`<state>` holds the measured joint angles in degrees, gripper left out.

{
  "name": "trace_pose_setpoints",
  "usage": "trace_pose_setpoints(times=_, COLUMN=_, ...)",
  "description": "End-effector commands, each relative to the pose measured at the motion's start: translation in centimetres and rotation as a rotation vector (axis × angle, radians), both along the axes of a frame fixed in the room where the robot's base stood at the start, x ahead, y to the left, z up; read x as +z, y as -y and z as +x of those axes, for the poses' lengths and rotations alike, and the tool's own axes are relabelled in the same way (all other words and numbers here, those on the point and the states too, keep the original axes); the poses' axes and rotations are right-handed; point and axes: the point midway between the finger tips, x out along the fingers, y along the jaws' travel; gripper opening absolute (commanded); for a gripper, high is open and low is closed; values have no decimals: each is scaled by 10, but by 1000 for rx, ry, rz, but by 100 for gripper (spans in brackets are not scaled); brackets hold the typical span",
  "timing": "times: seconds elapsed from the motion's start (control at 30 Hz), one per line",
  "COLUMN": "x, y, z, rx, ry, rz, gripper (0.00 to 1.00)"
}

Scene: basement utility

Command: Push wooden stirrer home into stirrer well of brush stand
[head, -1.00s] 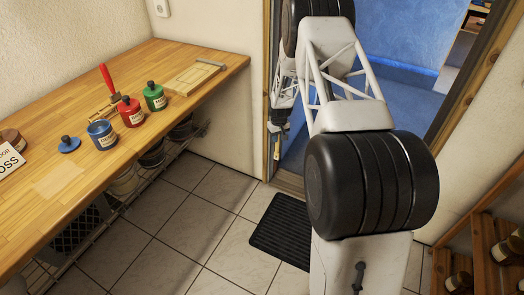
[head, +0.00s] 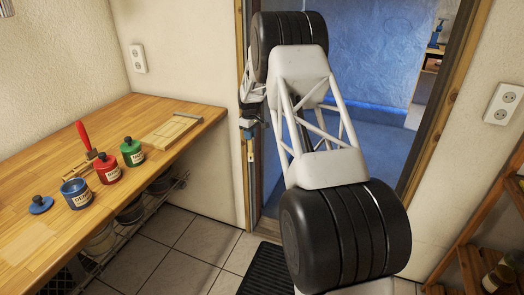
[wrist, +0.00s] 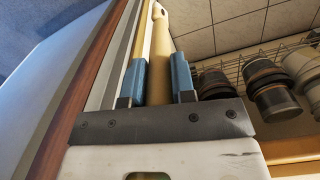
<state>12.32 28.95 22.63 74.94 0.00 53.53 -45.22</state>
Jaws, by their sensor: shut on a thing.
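The wooden stirrer (wrist: 160,38) is a pale tan stick with a rounded end. In the wrist view my gripper (wrist: 158,82) is shut on it, with a blue pad on each side. In the head view my gripper (head: 249,128) is small and partly hidden at the doorway's left edge, beyond the bench end.
Blue (head: 76,191), red (head: 107,168) and green (head: 132,152) cans stand on the wooden bench (head: 30,150). A flat wooden tray or board (head: 172,131) lies towards its far end. The door frame (head: 240,200) is close beside my gripper. Pots (wrist: 272,92) sit on a rack below the bench.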

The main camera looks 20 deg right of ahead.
Motion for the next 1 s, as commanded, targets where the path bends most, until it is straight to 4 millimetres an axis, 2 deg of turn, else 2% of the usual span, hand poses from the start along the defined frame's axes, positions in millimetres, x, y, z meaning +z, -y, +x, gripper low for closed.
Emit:
trace_pose_setpoints(times=0.03, x=16, y=-11, z=6, rx=29, ry=4, rz=-1, gripper=0)
trace_pose_setpoints(times=0.2, x=66, y=-42, z=19, rx=125, ry=6, rz=-1, gripper=0)
trace_pose_setpoints(times=0.47, x=140, y=-91, z=31, rx=266, ry=4, rz=-1, gripper=0)
trace_pose_setpoints(times=0.7, x=207, y=-143, z=38, rx=387, ry=5, rz=-1, gripper=0)
trace_pose_setpoints(times=0.87, x=241, y=-186, z=42, rx=457, ry=2, rz=-1, gripper=0)
trace_pose_setpoints(times=1.0, x=259, y=-232, z=47, rx=504, ry=1, rz=0, gripper=0)
